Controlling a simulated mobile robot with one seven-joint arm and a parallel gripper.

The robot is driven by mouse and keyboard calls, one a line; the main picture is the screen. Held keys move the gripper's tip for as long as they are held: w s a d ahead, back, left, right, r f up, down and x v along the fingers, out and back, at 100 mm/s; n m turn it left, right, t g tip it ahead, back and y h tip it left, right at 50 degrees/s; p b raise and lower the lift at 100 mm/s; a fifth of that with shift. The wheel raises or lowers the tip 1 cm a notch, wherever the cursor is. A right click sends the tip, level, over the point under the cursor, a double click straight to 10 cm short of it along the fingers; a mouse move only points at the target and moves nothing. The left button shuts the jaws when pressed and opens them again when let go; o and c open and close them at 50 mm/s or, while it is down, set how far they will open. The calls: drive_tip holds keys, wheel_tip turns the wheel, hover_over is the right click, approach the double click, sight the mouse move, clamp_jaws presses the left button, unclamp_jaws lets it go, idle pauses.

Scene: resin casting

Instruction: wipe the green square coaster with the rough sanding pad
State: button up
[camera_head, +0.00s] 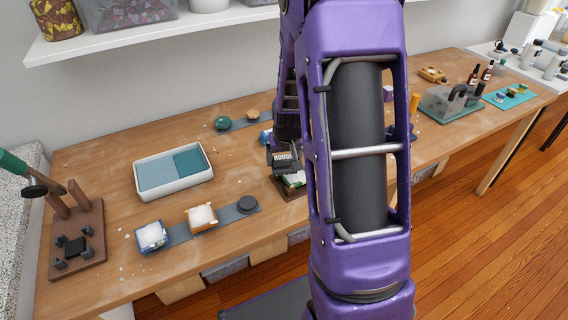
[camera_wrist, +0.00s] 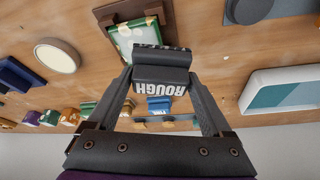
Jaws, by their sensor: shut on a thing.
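The sanding pad (camera_wrist: 161,77) is a dark block with white ROUGH lettering. My gripper (camera_wrist: 162,84) is shut on it, with a finger on each side. The green square coaster (camera_wrist: 137,42) has a pale, whitish face and sits in a brown holder (camera_wrist: 112,14). In the wrist view the pad overlaps the coaster's near edge; I cannot tell whether they touch. In the head view the pad (camera_head: 284,158) is just above the coaster (camera_head: 294,180), partly hiding it, and my arm hides the area to the right.
A white tray (camera_head: 176,187) with teal compartments stands left of the pad. A grey strip (camera_head: 228,214) in front carries blue and orange square pieces with white tops and a dark round piece. A wooden stand (camera_head: 78,250) is at far left.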

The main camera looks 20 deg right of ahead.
drive_tip(key=shift+r+p, duration=0.7)
drive_tip(key=shift+r, duration=1.6)
